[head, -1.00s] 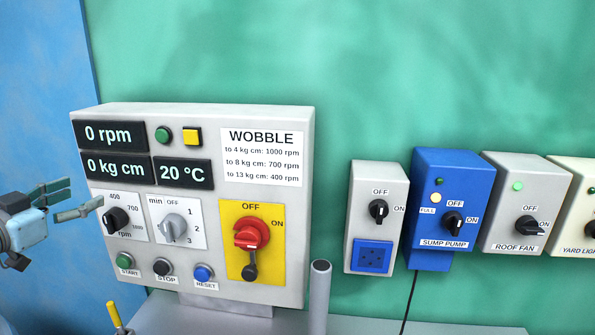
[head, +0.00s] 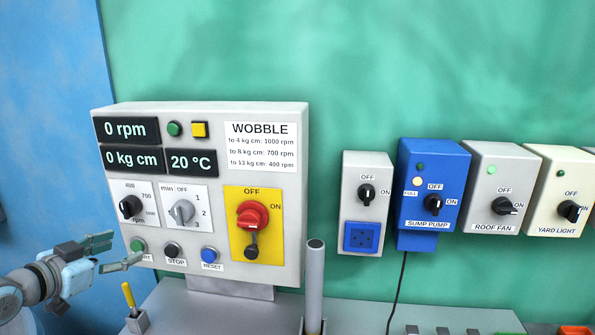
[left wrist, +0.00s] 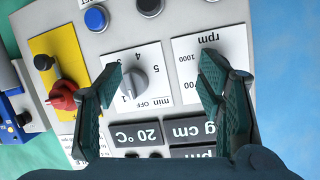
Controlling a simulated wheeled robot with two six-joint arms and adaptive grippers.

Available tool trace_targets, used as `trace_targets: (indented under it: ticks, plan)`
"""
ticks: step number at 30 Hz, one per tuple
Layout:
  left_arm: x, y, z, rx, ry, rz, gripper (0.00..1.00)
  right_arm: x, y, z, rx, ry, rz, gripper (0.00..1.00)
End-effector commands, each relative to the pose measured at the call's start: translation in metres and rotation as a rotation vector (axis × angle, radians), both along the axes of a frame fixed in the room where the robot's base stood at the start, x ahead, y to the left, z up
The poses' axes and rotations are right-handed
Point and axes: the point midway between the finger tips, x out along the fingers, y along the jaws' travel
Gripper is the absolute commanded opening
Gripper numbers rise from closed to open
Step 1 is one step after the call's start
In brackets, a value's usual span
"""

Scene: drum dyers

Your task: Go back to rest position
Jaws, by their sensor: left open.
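My left gripper (head: 121,252) is open and empty at the lower left of the head view, in front of the lower left corner of the grey control panel (head: 215,278). Its upper finger is near the START button (head: 137,245), and its lower finger covers part of the START label. In the left wrist view the open fingers (left wrist: 158,88) frame the panel's grey timer knob (left wrist: 133,83), with nothing between them. I cannot tell from the views whether a fingertip touches the panel. My right gripper is not in view.
A grey post (head: 314,285) stands on the bench right of the panel. A yellow-handled tool (head: 128,298) stands at the front left. Switch boxes, including the blue sump pump box (head: 432,183), line the green wall.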

Motion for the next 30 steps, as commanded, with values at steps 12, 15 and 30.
trace_targets:
  ticks: [12, 15, 30]
  plan:
    - [-0.107, -0.111, -0.222, 0.066, 0.444, -0.044, 0.62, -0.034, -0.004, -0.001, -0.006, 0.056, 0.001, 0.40]
    - [-0.157, -0.133, -0.262, 0.074, 0.562, -0.007, 0.62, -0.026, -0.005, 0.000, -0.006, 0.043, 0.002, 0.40]
    - [-0.340, -0.159, -0.350, 0.054, 0.986, 0.333, 0.62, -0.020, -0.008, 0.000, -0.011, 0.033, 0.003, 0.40]
